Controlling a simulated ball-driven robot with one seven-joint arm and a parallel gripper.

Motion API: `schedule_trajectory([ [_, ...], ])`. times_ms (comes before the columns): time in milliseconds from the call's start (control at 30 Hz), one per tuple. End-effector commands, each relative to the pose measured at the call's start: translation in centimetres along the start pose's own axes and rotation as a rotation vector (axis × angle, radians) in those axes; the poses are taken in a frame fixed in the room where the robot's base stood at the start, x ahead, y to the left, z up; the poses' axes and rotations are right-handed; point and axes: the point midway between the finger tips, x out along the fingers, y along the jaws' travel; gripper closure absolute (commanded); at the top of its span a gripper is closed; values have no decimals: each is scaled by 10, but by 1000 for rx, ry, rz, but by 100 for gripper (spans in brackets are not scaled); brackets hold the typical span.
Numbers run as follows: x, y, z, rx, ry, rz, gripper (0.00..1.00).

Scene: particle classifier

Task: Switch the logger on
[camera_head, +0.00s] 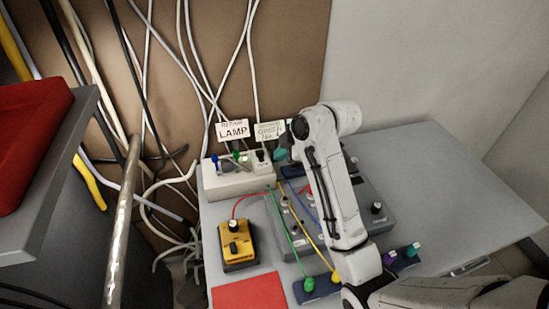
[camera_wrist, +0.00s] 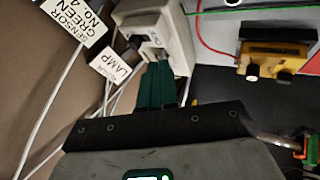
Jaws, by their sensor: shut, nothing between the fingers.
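No device in view carries a readable logger label, so I cannot tell which one is the logger. A white box (camera_head: 238,184) stands at the back of the grey table, with blue, green and black parts on its top; it also shows in the wrist view (camera_wrist: 178,28). A grey box with knobs and coloured wires (camera_head: 362,190) lies to its right, partly hidden by my arm. A yellow box with a black knob (camera_head: 238,242) is in front. My gripper (camera_head: 281,155) is at the right end of the white box; its dark green fingers (camera_wrist: 157,72) are shut, with nothing visible between them.
Signs reading LAMP (camera_head: 232,131) and GREEN No 4 (camera_head: 269,131) stand behind the white box. White cables hang along the brown wall. A red sheet (camera_head: 249,292) lies at the table's front. The table's right side (camera_head: 450,170) is clear. A metal pole (camera_head: 122,220) stands left.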

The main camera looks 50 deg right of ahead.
Motion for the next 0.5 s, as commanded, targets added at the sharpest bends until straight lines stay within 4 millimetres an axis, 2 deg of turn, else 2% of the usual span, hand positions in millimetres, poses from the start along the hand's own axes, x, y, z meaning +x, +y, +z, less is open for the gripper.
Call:
schedule_trajectory([
  [100, -14, 1, 0, 0, 1, 3, 100],
  [200, -21, 0, 0, 1, 0, 1, 100],
  [500, -24, 0, 0, 1, 0, 0, 100],
])
